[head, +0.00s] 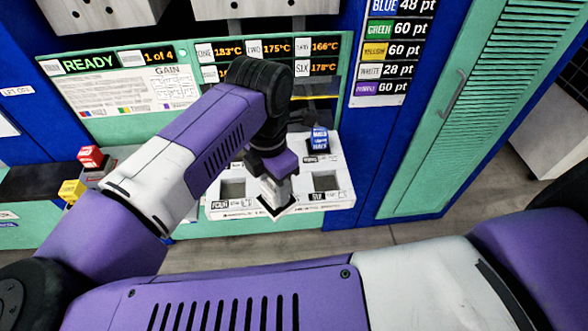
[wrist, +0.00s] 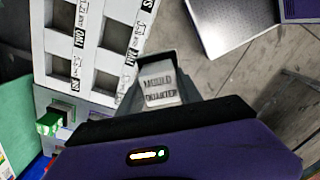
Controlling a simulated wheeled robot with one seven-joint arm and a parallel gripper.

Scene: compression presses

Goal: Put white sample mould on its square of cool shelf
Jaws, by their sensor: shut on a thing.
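My gripper (head: 276,180) is shut on the white sample mould (head: 278,196). In the wrist view the mould (wrist: 160,84) shows lettering on its face and sits between the fingers. The cool shelf (head: 300,195) is a white slab with dark square recesses and small labels. In the head view the mould overlaps the shelf's front part, between two empty squares. In the wrist view the shelf (wrist: 88,55) lies to the left of the mould. I cannot tell the gap between mould and shelf. My arm hides part of the shelf's back.
A blue mould (head: 318,140) stands at the shelf's back right. A red block (head: 90,156) and a yellow block (head: 72,190) sit at the left. A green block (wrist: 48,123) shows in the wrist view. A press panel (head: 120,85) reading READY stands behind. Open floor lies in front.

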